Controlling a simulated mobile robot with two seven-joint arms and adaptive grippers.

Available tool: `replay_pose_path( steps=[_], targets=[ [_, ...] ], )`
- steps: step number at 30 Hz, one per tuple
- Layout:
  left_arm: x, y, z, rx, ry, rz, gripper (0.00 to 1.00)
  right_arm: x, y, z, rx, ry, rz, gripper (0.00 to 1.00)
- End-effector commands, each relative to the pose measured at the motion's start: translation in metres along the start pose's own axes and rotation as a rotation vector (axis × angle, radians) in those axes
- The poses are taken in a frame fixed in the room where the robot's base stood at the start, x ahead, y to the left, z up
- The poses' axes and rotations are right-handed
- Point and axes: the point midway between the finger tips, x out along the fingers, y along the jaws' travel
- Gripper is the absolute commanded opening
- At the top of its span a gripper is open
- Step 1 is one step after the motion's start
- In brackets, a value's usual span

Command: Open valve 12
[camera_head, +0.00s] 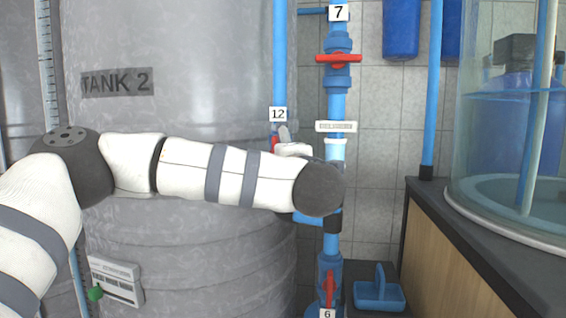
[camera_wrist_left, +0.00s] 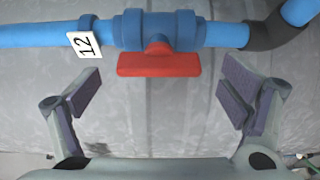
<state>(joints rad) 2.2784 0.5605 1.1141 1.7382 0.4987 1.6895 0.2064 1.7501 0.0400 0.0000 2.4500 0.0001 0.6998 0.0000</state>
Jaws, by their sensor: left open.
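Valve 12 has a red handle (camera_wrist_left: 158,65) on a blue valve body (camera_wrist_left: 160,30) in the left wrist view. The handle's long side lies along the blue pipe. A white tag "12" (camera_wrist_left: 84,46) hangs beside it, and the tag also shows in the head view (camera_head: 278,114). My left gripper (camera_wrist_left: 160,92) is open, with one finger to each side of the handle and a gap on both sides. No contact shows. In the head view my left arm hides most of valve 12; only a bit of red (camera_head: 275,143) shows. My right gripper is out of view.
Valve 7 (camera_head: 338,58), red-handled, is above on the neighbouring pipe; valve 6 (camera_head: 329,289) is below. Tank 2 (camera_head: 180,60) stands behind my left arm. A dark counter (camera_head: 480,245) with a glass vessel is at right. A blue tray-like object (camera_head: 379,296) sits low.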

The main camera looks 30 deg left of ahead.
Motion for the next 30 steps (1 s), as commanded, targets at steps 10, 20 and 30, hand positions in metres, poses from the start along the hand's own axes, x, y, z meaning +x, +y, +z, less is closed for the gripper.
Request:
replay_pose_path(
  steps=[10,20,30],
  targets=[
    [-0.086,0.001,0.001,0.001,-0.004,0.003,0.92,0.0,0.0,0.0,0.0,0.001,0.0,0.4],
    [-0.101,0.0,0.0,0.0,-0.002,0.001,0.92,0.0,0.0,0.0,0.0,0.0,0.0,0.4],
    [-0.1,-0.026,0.014,0.078,-0.058,-0.007,0.92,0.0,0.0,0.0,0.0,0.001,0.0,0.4]
  ],
)
